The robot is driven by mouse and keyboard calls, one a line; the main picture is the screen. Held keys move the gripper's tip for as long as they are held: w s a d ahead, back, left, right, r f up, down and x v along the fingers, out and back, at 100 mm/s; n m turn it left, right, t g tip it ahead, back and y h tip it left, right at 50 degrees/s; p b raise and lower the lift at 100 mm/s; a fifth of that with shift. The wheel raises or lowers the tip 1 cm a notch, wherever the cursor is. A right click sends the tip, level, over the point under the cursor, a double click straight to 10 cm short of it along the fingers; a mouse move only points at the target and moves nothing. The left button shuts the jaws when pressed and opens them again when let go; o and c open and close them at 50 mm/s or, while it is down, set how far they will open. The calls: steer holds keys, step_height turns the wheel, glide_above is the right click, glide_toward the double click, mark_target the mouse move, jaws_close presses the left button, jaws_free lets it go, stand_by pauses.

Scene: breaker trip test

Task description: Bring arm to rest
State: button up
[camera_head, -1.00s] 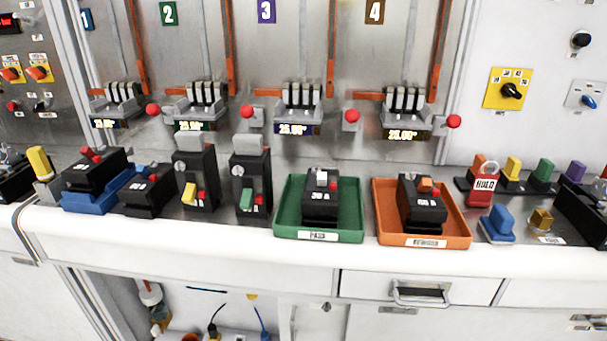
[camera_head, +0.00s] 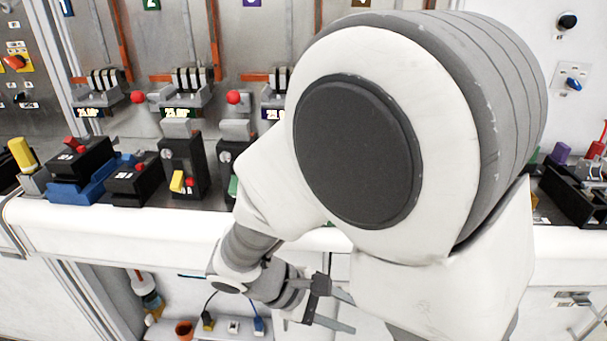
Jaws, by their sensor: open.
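My arm fills the middle and right of the head view, its large white and grey joint close to the camera. My gripper (camera_head: 343,313) hangs low at the bottom centre, in front of the bench's front face and below the worktop edge. Its two thin dark fingers point right and stand apart, with nothing seen between them. The arm hides the middle of the bench, including the place of the green and orange trays.
The white bench edge (camera_head: 120,222) runs behind my arm. On it stand a blue tray (camera_head: 85,188) with a black breaker and several more black breakers (camera_head: 183,160). A lower shelf holds an orange-brown cup (camera_head: 184,329) and cables. A black rack (camera_head: 575,195) stands at right.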

steer(key=s+d+r+m+t+y, duration=0.2)
steer(key=s+d+r+m+y, duration=0.1)
steer(key=r+m+y, duration=0.3)
steer(key=s+d+r+m+t+y, duration=0.2)
steer(key=d+r+m+y, duration=0.3)
steer(key=r, duration=0.4)
step_height(320, 180, up, 16)
steer(key=a+m+h+p, duration=0.1)
steer(key=p, duration=1.5)
steer(key=shift+s+r+p, duration=0.15)
steer(key=shift+r+p, duration=0.1)
steer(key=shift+p, duration=0.05)
steer(key=shift+a, duration=0.1)
